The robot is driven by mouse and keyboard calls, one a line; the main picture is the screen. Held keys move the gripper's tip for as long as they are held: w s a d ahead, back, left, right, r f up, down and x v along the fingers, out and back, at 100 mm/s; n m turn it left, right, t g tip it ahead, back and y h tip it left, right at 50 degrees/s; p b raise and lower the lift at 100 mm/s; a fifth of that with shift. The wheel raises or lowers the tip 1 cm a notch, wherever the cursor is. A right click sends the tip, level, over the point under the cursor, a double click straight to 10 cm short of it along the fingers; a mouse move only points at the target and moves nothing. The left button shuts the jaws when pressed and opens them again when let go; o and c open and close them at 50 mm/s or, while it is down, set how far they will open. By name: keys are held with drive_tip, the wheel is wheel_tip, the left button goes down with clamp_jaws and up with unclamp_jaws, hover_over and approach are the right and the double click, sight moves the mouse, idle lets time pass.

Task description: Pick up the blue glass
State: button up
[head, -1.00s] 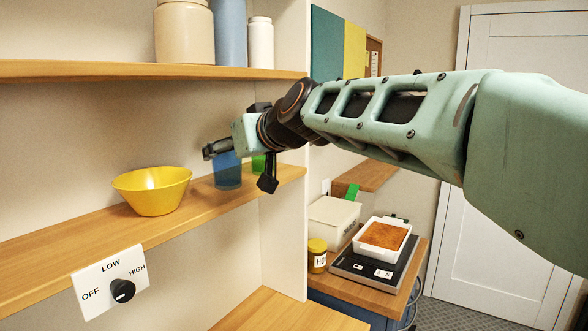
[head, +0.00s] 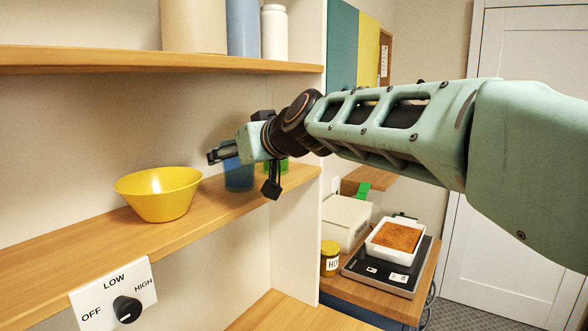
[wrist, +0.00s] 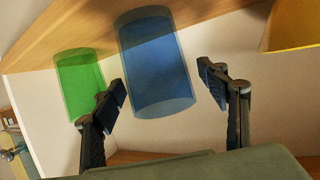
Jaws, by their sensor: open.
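The blue glass (head: 239,176) stands on the middle wooden shelf, partly hidden behind my gripper in the head view. In the wrist view the blue glass (wrist: 155,65) shows whole and see-through, between the lines of my two fingers and beyond their tips. My gripper (head: 216,156) is open and empty in front of the glass.
A green glass (wrist: 82,85) stands close beside the blue one, near my left finger in the wrist view. A yellow bowl (head: 159,194) is on the same shelf to the left. The upper shelf (head: 130,60) hangs above my gripper. A side panel (head: 300,225) bounds the right.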

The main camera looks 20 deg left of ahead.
drive_tip(key=shift+w+a, duration=0.1)
drive_tip(key=shift+c, duration=1)
drive_tip(key=c, duration=1.2)
drive_tip(key=shift+c, duration=0.2)
drive_tip(key=shift+r, duration=0.15)
